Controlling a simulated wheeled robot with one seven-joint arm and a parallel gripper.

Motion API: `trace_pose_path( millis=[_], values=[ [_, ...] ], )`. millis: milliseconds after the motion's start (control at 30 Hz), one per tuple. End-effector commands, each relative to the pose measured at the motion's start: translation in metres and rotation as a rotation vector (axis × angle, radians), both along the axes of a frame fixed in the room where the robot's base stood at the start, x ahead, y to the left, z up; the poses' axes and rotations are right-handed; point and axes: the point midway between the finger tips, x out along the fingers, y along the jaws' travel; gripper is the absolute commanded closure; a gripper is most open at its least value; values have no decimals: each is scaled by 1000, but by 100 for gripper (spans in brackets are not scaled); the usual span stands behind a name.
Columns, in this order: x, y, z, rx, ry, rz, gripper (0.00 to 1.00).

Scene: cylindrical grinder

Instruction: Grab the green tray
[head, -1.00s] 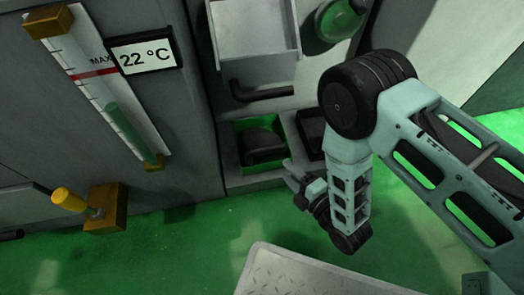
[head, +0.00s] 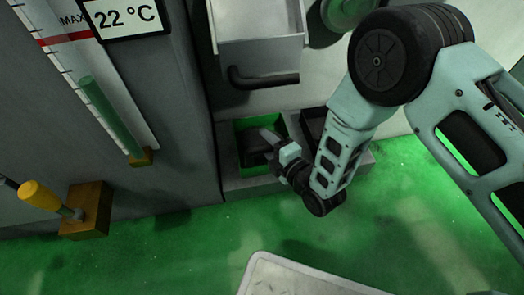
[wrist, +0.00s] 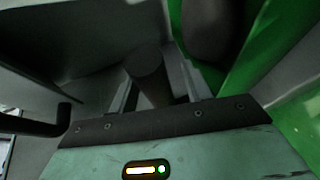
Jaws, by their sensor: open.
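The green tray (head: 243,127) sits low in a recess at the foot of the machine, below a grey drawer. Something dark shows inside it. In the wrist view a bright green wall of it (wrist: 252,58) runs along the right side. My gripper (head: 268,137) is over the tray and partly hides it. In the wrist view my gripper (wrist: 158,86) has its two fingers apart. A dark, round-ended post (wrist: 150,75) shows between or just beyond the fingers; I cannot tell whether they touch it.
A grey drawer (head: 262,45) with a dark handle (head: 262,78) hangs above the tray. A second dark bin (head: 314,122) is right of it, partly behind my arm. A yellow-knobbed lever (head: 40,196) juts out at left.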

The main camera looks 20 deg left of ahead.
Motion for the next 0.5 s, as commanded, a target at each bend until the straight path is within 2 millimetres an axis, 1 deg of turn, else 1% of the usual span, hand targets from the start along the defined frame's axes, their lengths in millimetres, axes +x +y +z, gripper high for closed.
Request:
trace_pose_path(
  millis=[267,300,367,400,433,500],
  values=[
    [2,2,0,0,0,0,51],
    [2,2,1,0,0,0,62],
    [2,2,0,0,0,0,79],
    [2,2,0,0,0,0,90],
    [2,2,0,0,0,0,99],
    [2,2,0,0,0,0,100]
  ],
)
